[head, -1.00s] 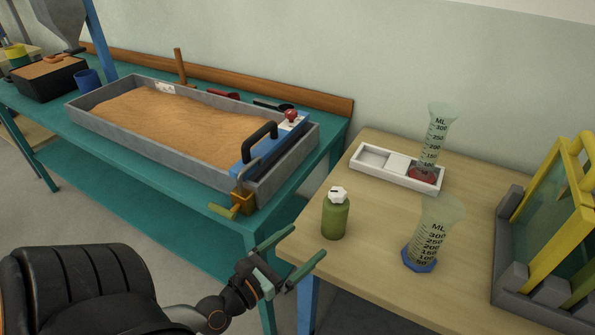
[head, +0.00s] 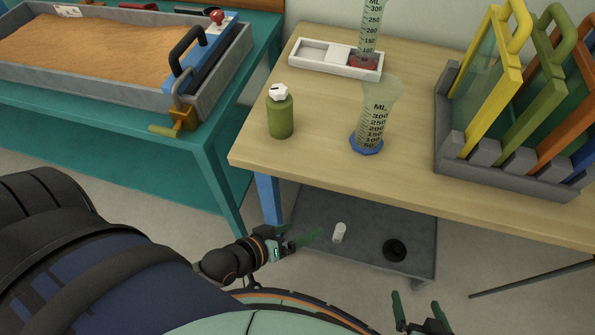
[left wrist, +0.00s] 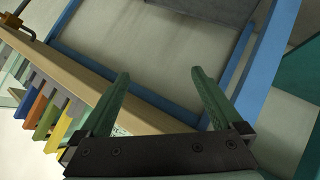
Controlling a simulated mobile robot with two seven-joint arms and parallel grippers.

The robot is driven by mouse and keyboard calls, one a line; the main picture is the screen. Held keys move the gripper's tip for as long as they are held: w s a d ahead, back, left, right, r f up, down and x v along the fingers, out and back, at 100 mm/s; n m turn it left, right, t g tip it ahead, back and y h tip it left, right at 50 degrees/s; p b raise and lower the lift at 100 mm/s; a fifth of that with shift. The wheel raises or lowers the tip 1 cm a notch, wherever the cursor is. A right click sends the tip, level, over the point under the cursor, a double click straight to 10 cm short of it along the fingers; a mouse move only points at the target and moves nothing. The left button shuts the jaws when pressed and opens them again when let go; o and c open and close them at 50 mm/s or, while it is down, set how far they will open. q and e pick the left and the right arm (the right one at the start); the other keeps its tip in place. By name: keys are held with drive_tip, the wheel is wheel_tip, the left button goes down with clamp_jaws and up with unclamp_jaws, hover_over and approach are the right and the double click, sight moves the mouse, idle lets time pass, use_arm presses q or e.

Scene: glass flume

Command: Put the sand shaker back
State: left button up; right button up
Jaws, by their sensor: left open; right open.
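A green bottle with a white faceted cap (head: 281,115), which looks like the sand shaker, stands upright on the wooden table near its left front corner. A white compartment tray (head: 310,51) lies behind it; its left compartments look empty, and a red-based cylinder stands in its right end. My left gripper (head: 303,240) is open and empty, in front of and below the table edge, apart from the bottle. It also shows open in the left wrist view (left wrist: 160,76). My right gripper (head: 417,308) is open and empty at the bottom edge.
A blue-based measuring cylinder (head: 367,143) stands right of the bottle. A grey rack (head: 448,150) with coloured frames fills the table's right. A sand tray (head: 140,96) is on the teal bench (head: 205,140). A grey lower shelf (head: 310,220) holds small items.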

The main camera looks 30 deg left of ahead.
use_arm(q)
drive_tip(key=shift+s+d+f+m+g+y, duration=0.2)
drive_tip(key=shift+f+m, duration=0.3)
drive_tip(key=shift+m, duration=0.55)
drive_tip(key=shift+s+d+f+m+g+y, duration=0.2)
drive_tip(key=shift+f+m, duration=0.25)
drive_tip(key=shift+m, duration=0.65)
drive_tip(key=shift+s+d+f+m+g+y, duration=0.1)
drive_tip(key=shift+s+f+m+g, duration=0.3)
drive_tip(key=shift+m, duration=0.65)
drive_tip(key=shift+w, duration=0.1)
